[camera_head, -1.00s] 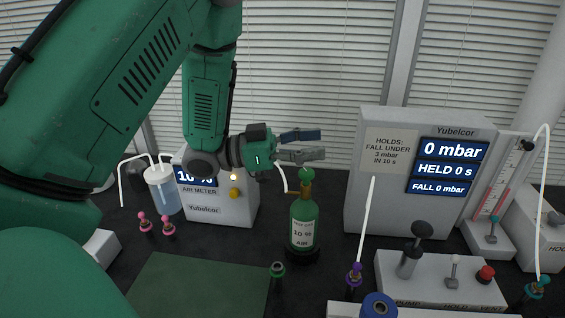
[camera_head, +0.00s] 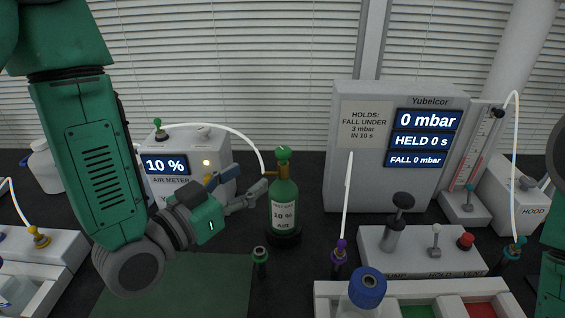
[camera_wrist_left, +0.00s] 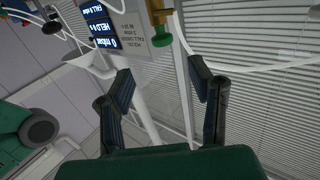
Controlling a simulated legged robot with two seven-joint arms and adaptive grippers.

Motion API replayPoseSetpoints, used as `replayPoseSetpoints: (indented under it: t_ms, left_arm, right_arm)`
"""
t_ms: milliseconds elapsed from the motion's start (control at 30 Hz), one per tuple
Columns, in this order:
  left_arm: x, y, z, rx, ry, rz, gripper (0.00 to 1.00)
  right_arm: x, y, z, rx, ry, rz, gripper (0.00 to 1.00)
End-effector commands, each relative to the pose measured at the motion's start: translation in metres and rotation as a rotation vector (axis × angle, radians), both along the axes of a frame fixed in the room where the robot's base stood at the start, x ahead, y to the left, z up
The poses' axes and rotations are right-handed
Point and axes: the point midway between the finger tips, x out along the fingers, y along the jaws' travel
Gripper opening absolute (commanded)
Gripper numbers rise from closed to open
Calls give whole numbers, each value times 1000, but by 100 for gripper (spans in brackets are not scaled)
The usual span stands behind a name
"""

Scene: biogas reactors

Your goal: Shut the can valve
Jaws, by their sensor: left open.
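The test gas can (camera_head: 283,205) is a green bottle with a white 10 % air label, upright on the dark bench. Its green valve knob (camera_head: 283,153) is on top, with a brass side outlet (camera_head: 270,174) below it. My left gripper (camera_head: 248,180) is open and empty, just left of the can's neck, its fingers pointing toward it. In the left wrist view, the green knob (camera_wrist_left: 163,55) appears upside down beyond and between the open fingers (camera_wrist_left: 160,92). I cannot tell whether any finger touches the can. My right gripper is out of view.
The air meter (camera_head: 165,166) reading 10 % stands behind the gripper. A white tube arcs from it toward the outlet. The pressure box (camera_head: 372,185) and pump panel (camera_head: 420,262) stand to the right.

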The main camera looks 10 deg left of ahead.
Motion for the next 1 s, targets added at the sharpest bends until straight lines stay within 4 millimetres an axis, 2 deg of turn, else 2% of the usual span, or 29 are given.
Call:
replayPoseSetpoints:
  t_ms: [33, 67, 100, 200, 500, 700, 1000]
  left_arm:
    - [4, -2, -5, -1, -6, 0, 48]
    - [6, -3, -4, -1, -7, 1, 48]
    - [16, -7, 0, 0, -4, 0, 48]
    - [36, -17, 3, -2, -4, 0, 48]
    - [86, -43, 2, -1, -3, 0, 48]
    - [101, -50, 1, 0, -1, 0, 48]
    - [103, -51, 0, -1, 0, 1, 48]
  right_arm:
    - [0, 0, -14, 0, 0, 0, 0]
    - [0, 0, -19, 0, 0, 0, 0]
    - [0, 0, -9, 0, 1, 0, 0]
    - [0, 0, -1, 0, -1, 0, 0]
    - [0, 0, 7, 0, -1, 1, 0]
    - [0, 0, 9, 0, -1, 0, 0]
    - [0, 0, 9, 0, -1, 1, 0]
